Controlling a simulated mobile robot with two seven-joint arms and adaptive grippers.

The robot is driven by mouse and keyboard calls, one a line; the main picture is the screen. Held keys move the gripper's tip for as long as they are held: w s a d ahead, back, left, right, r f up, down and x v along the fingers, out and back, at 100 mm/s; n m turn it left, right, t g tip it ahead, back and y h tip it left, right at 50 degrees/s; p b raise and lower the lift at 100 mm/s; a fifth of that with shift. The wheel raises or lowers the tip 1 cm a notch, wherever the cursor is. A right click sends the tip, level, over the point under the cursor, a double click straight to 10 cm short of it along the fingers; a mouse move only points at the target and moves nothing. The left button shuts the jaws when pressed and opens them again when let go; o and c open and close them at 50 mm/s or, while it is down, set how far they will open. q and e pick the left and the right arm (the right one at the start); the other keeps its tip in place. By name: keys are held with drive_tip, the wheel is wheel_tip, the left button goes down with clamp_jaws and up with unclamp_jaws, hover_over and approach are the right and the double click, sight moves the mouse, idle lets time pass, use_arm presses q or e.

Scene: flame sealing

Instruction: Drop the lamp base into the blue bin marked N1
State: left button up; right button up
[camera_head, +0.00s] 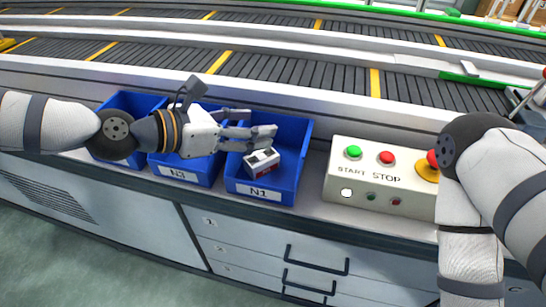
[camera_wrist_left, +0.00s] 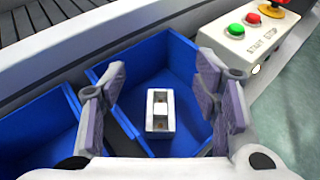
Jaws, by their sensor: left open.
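The lamp base (camera_head: 262,163), a small white block with dark and red markings on its side, is inside the outline of the blue bin marked N1 (camera_head: 287,190). In the left wrist view the lamp base (camera_wrist_left: 160,112) shows its two-part top against the blue of the bin (camera_wrist_left: 180,58). My left gripper (camera_head: 252,127) is over this bin with its fingers spread. In the left wrist view the fingers (camera_wrist_left: 160,78) stand apart on either side of the lamp base, with gaps to it. Whether the lamp base rests flat on the bin floor is hard to tell.
A blue bin marked N3 (camera_head: 178,174) and another blue bin (camera_head: 113,103) stand to the left, partly behind my left arm. A button box (camera_head: 340,180) stands right of N1. A conveyor (camera_head: 290,80) runs behind. My right arm is at the right edge.

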use_arm(q)
drive_tip(key=v, duration=1.2)
drive_tip(key=shift+d, duration=0.1)
drive_tip(key=s+f+m+g+y, duration=0.3)
drive_tip(key=s+f+m, duration=0.2)
drive_tip(key=s+f, duration=0.45)
drive_tip(key=s+f+m+g+y, duration=0.25)
drive_tip(key=s+f+m, duration=0.4)
drive_tip(key=f, duration=0.65)
drive_tip(key=s+a+f+m+g+y, duration=0.1)
drive_tip(key=s+a+f+m, duration=0.1)
drive_tip(key=s, duration=0.4)
drive_tip(key=s+a+f+m+g+y+p, duration=0.1)
drive_tip(key=s+a+f+m+g+y, duration=0.1)
drive_tip(key=s+m, duration=0.5)
drive_tip(key=s+a+f+m+g+y, duration=0.1)
drive_tip(key=s+a+f+m+y, duration=0.1)
drive_tip(key=s+a+f+m, duration=0.2)
drive_tip(key=s+a, duration=0.1)
drive_tip(key=s, duration=0.1)
drive_tip(key=shift+s+p, duration=0.3)
drive_tip(key=shift+s, duration=0.05)
use_arm(e)
drive_tip(key=shift+w+r+t, duration=0.4)
drive_tip(key=shift+w+r, duration=0.6)
use_arm(q)
drive_tip(key=shift+w+g+y, duration=0.15)
drive_tip(key=shift+g+y, duration=0.1)
use_arm(e)
drive_tip(key=shift+s, duration=0.1)
